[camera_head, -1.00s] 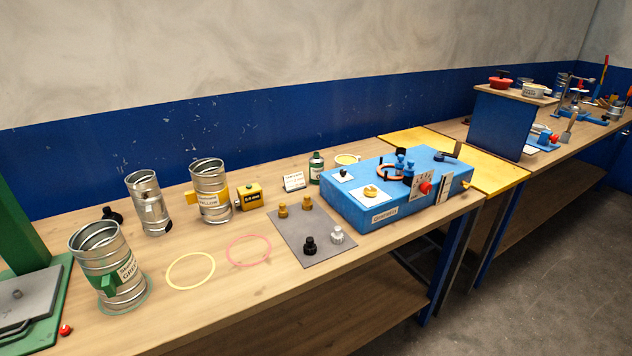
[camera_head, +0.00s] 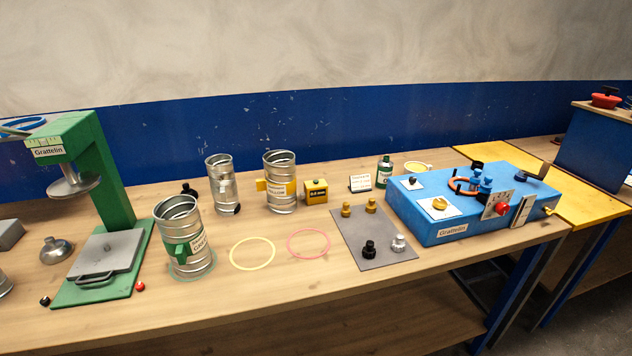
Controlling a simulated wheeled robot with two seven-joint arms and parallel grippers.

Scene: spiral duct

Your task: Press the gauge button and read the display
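A small yellow box (camera_head: 315,193), which looks like the gauge, stands on the wooden bench just right of the yellow-tagged metal duct. A small knob or button shows on its top. Its front carries a dark display strip with pale characters, too small to read surely. Neither of my grippers is in view.
Metal ducts with a green tag (camera_head: 184,237) and a yellow tag (camera_head: 280,182) stand nearby, with a plain one (camera_head: 222,184) behind. A green press (camera_head: 105,190) is at left, a blue Grattelin box (camera_head: 430,228) at right. A grey mat (camera_head: 372,233) holds several knobs.

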